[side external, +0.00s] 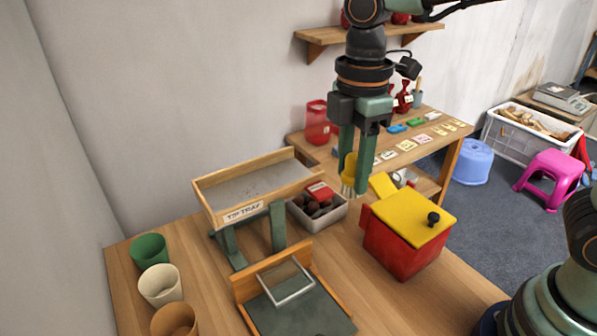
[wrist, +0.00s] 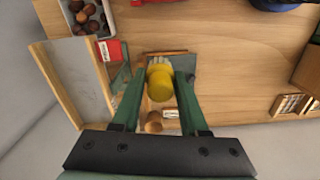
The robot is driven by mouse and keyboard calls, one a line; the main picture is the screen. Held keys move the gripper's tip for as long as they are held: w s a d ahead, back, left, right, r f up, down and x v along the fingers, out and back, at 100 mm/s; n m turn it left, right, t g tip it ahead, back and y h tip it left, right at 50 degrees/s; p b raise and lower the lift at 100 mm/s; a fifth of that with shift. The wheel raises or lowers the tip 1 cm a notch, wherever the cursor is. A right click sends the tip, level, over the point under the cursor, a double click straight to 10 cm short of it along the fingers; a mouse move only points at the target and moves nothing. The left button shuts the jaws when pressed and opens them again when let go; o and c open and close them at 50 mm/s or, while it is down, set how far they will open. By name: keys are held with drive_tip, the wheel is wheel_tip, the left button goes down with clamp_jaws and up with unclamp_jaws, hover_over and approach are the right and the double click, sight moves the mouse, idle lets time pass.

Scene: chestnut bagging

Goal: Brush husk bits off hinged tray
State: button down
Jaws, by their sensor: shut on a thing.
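My gripper (side external: 356,182) is shut on a yellow-handled brush (side external: 350,167) with pale bristles pointing down. In the wrist view the yellow handle (wrist: 160,82) shows between the two green fingers. The brush is in the air, to the right of the hinged tray. The hinged tray (side external: 245,212) has a wooden rim, a grey bed and a "TIP TRAY" label, and stands tilted on green legs. Its bed shows a few tiny specks, too small to tell clearly as husk bits. The tray also shows at the left of the wrist view (wrist: 50,85).
A grey bin (side external: 336,217) of chestnuts with a red tag stands beside the tray. A red box with a yellow lid (side external: 415,215) stands to the right. A wood-framed green plate with a metal handle (side external: 300,310) is in front. Several cups (side external: 150,250) line the left.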

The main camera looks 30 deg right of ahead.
drive_tip(key=w+a+r, duration=0.3)
drive_tip(key=w+a, duration=0.4)
drive_tip(key=w, duration=0.3)
drive_tip(key=w+a+f, duration=0.3)
drive_tip(key=w+a, duration=0.4)
drive_tip(key=shift+w+d+f, duration=0.1)
drive_tip(key=shift+w+f, duration=0.05)
drive_tip(key=shift+f, duration=1.2)
drive_tip(key=shift+w+d+f, duration=0.1)
drive_tip(key=shift+f, duration=1.25)
drive_tip(key=shift+d+f, duration=0.3)
drive_tip(key=shift+f, duration=0.3)
drive_tip(key=shift+d+f, duration=0.25)
drive_tip(key=shift+f, duration=0.35)
drive_tip(key=shift+d, duration=3.45)
drive_tip(key=shift+a, duration=4.15)
wheel_tip(320, 180, up, 8)
drive_tip(key=shift+d+f, duration=0.1)
drive_tip(key=shift+d, duration=0.05)
